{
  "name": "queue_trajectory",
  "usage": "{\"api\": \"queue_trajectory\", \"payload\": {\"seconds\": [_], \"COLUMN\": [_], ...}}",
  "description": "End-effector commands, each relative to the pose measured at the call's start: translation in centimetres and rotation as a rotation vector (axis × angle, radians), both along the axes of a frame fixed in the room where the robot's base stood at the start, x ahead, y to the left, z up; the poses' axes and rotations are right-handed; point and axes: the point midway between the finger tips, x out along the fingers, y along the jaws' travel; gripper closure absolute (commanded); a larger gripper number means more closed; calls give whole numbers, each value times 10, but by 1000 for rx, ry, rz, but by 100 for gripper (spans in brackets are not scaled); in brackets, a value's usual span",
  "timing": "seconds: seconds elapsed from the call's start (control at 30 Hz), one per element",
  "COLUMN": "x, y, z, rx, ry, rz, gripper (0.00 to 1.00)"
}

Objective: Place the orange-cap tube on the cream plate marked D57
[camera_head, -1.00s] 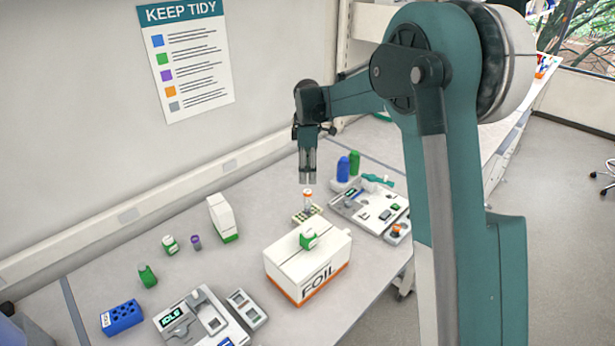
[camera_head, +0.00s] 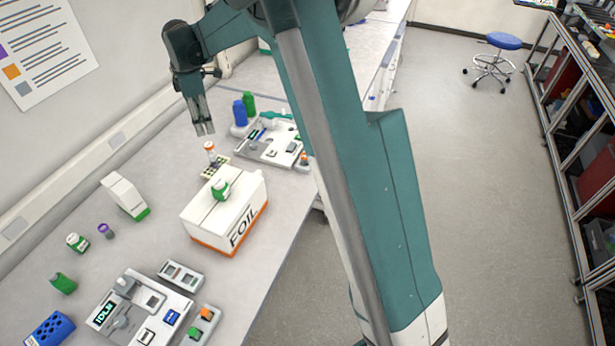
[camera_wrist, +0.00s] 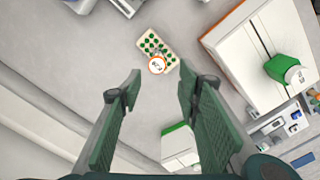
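A small white tube or jar with orange at its top (camera_head: 210,148) stands at a cream plate with green dots (camera_head: 216,170), beyond the FOIL box. In the wrist view the orange-rimmed white top (camera_wrist: 157,65) overlaps the lower edge of the dotted plate (camera_wrist: 160,43); I cannot tell whether it rests on the plate. No D57 mark is readable. My gripper (camera_head: 204,131) points down just above the tube in the head view. Its fingers (camera_wrist: 150,88) are apart and empty in the wrist view, with the tube ahead of them.
A white-green carton (camera_head: 124,196) stands left. A near device (camera_head: 140,308) and a tray with orange and green caps (camera_head: 201,328) are in front.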

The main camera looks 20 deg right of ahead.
Motion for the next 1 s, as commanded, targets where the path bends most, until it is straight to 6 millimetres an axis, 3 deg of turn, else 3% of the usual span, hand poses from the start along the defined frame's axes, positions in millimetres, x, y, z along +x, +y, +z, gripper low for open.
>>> {"api": "queue_trajectory", "payload": {"seconds": [0.6, 1.0], "x": [-84, -153], "y": [-59, -96], "z": [83, 122], "rx": [43, 90], "ry": [-114, -191], "rz": [-305, -522], "gripper": [66, 66]}}
